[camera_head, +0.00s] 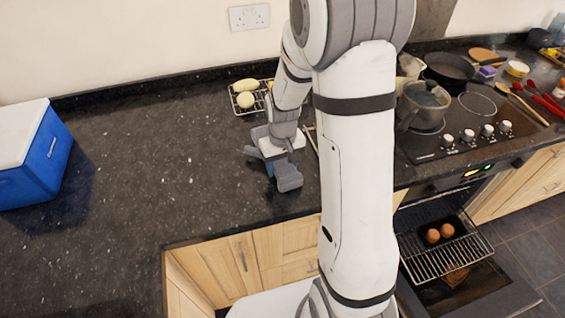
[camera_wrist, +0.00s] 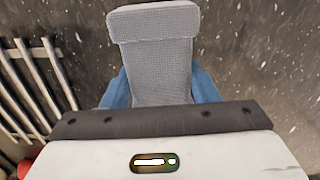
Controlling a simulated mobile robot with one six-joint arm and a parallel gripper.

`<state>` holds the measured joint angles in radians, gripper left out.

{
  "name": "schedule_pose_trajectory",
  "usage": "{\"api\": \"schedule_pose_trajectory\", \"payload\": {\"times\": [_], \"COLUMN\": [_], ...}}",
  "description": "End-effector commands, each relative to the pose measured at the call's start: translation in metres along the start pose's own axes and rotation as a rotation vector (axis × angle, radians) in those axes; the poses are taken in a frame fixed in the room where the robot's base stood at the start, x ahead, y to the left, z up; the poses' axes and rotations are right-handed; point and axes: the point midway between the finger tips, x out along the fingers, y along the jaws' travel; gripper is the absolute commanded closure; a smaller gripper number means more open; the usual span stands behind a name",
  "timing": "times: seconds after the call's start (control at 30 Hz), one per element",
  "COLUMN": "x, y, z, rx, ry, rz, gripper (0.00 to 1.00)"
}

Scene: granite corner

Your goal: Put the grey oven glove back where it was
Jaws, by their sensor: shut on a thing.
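The grey oven glove (camera_wrist: 155,60) is a ribbed grey cloth piece with a folded cuff at its far end. In the wrist view it lies between the blue-grey fingers of my gripper (camera_wrist: 160,92), which is shut on it. In the head view the glove (camera_head: 289,178) hangs at my gripper (camera_head: 272,162), over the dark granite worktop left of the hob. I cannot tell whether the glove touches the worktop. Part of it is hidden by the gripper body.
A wire rack (camera_head: 234,103) with pale loaves stands behind my gripper. A blue cool box (camera_head: 50,160) is at the left. The hob (camera_head: 452,150) with a pot (camera_head: 424,104) is at the right, above an open oven (camera_head: 455,258). The worktop (camera_head: 150,160) between is clear.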

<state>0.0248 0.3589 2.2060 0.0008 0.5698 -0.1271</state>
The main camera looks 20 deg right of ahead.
Motion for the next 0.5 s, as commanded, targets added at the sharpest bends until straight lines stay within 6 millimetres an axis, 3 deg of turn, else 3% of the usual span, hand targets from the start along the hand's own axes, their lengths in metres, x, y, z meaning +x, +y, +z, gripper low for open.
{"api": "schedule_pose_trajectory", "payload": {"times": [0.2,0.23,0.5], "x": [-0.0001,-0.0001,-0.0001], "y": [-0.0002,-0.0003,-0.0005], "z": [-0.0001,-0.0001,-0.0001], "rx": [0.000,0.000,-0.001], "ry": [0.000,0.000,0.000], "rz": [0.000,0.000,0.000], "gripper": [0.73,0.45,0.23]}}
